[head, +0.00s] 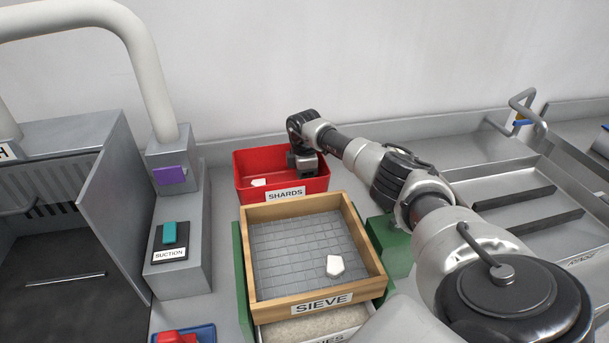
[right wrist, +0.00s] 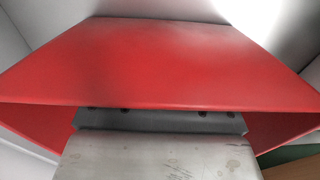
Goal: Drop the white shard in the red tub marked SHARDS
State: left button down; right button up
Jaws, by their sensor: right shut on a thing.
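The red tub (head: 245,192) with a SHARDS label stands at the back, behind the sieve. A white shard (head: 259,182) lies inside it at the left. Another white shard (head: 334,266) lies on the grey mesh of the wooden sieve (head: 258,212), toward the right front. My right gripper (head: 303,166) points down into the right part of the tub. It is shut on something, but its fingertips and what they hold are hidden. The right wrist view shows the tub's red walls (right wrist: 150,65) close around the gripper. My left gripper is not in view.
A drawer of pale grains (head: 318,326) sits under the sieve. Green blocks (head: 390,247) flank it. A grey post with a SUCTION switch (head: 170,236) stands left, beside an open hood panel (head: 115,215). A metal tray (head: 535,205) is at right.

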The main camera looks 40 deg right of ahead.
jog(key=o, duration=1)
notch_tip(320, 180, up, 11)
jog(key=shift+b, duration=0.35)
